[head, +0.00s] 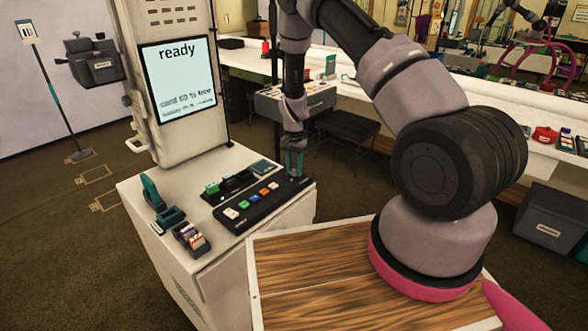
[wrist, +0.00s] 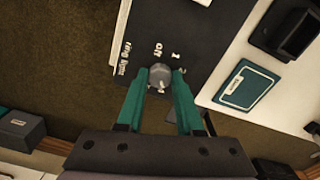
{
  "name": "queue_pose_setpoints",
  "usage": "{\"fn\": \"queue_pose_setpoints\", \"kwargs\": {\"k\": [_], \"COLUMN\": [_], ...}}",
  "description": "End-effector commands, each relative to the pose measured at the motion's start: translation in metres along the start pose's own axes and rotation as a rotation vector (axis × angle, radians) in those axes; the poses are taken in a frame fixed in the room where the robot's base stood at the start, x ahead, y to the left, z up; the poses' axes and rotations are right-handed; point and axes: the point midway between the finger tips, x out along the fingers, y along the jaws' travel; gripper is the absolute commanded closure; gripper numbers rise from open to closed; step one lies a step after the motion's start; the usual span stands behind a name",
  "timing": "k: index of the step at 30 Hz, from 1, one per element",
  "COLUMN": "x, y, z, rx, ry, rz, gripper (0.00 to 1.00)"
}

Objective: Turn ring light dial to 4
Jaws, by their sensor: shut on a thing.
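The ring light dial (wrist: 159,76) is a small grey round knob at the end of a black control panel (head: 262,208). In the wrist view, "ring light", "Off" and "1" are printed beside it; I cannot tell where its pointer stands. My gripper (wrist: 160,84) has two teal fingers, one on each side of the dial, closed on it. In the head view my gripper (head: 294,165) reaches down to the panel's far right end, and the fingers hide the dial there.
The panel has several coloured buttons and lies on a white cabinet (head: 150,250) below a screen (head: 177,78) reading "ready". Teal and black items (head: 165,205) stand to the left. A teal card pad (wrist: 243,86) lies close to the panel. A wood-topped surface (head: 320,270) is in front.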

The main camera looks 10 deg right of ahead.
Motion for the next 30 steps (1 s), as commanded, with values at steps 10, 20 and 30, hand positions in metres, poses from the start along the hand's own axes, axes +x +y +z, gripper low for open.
{"fn": "queue_pose_setpoints", "kwargs": {"k": [10,20,30], "x": [-0.0004,-0.0005,-0.0005], "y": [-0.0005,-0.0004,-0.0004], "z": [-0.0004,-0.0005,-0.0005], "rx": [0.206,0.277,0.281], "ry": [0.001,0.001,0.001], "rz": [-0.001,-0.001,-0.001], "gripper": [1.0,1.0,1.0]}}
